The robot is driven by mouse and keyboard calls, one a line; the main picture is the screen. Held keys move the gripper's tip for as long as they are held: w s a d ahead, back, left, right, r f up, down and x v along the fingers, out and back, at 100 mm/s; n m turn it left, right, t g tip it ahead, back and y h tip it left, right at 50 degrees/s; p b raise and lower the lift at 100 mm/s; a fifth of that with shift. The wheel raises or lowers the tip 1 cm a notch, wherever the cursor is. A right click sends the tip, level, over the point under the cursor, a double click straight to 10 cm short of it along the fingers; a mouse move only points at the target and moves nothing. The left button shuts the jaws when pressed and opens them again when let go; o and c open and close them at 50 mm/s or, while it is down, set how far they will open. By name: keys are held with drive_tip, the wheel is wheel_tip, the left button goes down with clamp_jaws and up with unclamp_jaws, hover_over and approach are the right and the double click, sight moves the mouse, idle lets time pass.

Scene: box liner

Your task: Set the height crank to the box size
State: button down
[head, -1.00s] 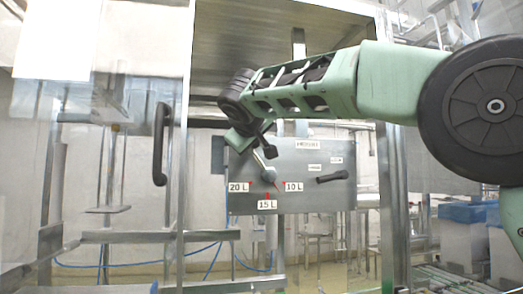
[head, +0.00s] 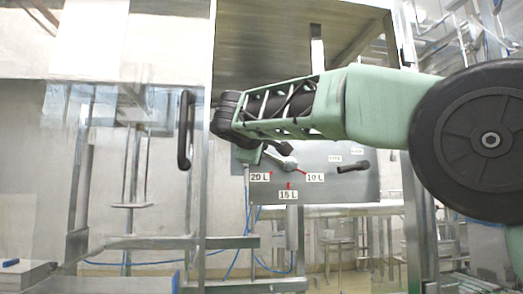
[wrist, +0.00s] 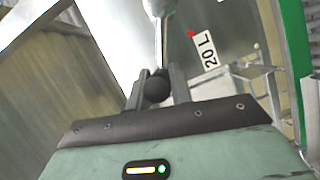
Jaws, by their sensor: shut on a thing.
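The height crank has a grey hub (head: 288,163) on a grey panel (head: 340,190), and its lever points up and left. Red marks stand beside the labels 20 L (head: 260,177), 15 L (head: 288,195) and 10 L (head: 315,177). A thin red line runs from the hub towards the 10 L mark. My gripper (head: 264,150) is at the lever's outer end. In the wrist view my gripper (wrist: 153,92) is shut on the crank's dark round knob (wrist: 156,87), with the metal lever beyond it. The 20 L label (wrist: 204,50) shows to the right there. My arm hides the panel's upper left.
A black handle (head: 353,167) sits on the panel's right side. A metal post (head: 199,110) and a dark vertical door handle (head: 185,130) stand left of the panel. Metal frames and blue hoses (head: 235,262) lie below and behind.

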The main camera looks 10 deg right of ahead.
drive_tip(key=shift+d, duration=0.2)
drive_tip(key=c, duration=1.3)
unclamp_jaws()
drive_tip(key=shift+o, duration=0.2)
drive_tip(key=shift+a, duration=0.1)
drive_tip(key=shift+s+a, duration=0.1)
drive_tip(key=shift+s, duration=0.15)
drive_tip(key=b+v, duration=0.4)
drive_tip(key=v, duration=1.2)
drive_tip(key=shift+s, duration=0.35)
drive_tip(key=shift+a+r, duration=0.1)
